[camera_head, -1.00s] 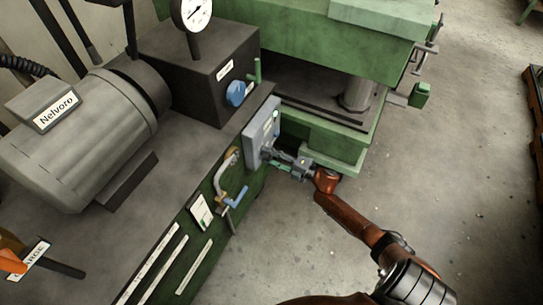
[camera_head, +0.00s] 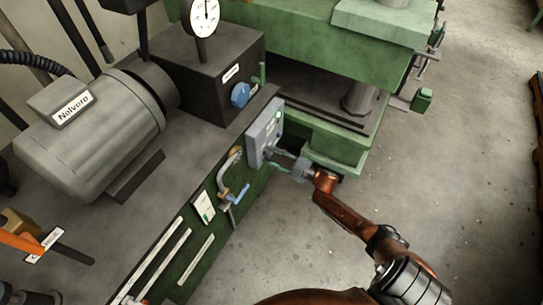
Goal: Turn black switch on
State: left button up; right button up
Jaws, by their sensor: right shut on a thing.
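The grey switch box (camera_head: 263,131) is mounted on the side of the dark green machine base. A small green spot shows on its face. My right gripper (camera_head: 274,159) is at the lower part of this face, its arm coming from the lower right. It is shut on a small part at the box, which looks like the black switch. The fingers mostly hide that part, so its position cannot be told. My left gripper is not in view.
Left of the box are a bent pipe with a blue-handled valve (camera_head: 240,192) and a white label plate (camera_head: 203,207). A blue knob (camera_head: 240,94) is above. A green press (camera_head: 335,140) stands close behind my gripper. The floor at right is clear.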

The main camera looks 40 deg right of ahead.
jog(key=shift+f, duration=0.1)
jog(key=o, duration=1.2)
jog(key=shift+c, duration=0.2)
jog(key=shift+s, duration=0.1)
jog(key=v, duration=1.1)
jog(key=shift+s+d, duration=0.15)
jog(key=shift+s, duration=0.25)
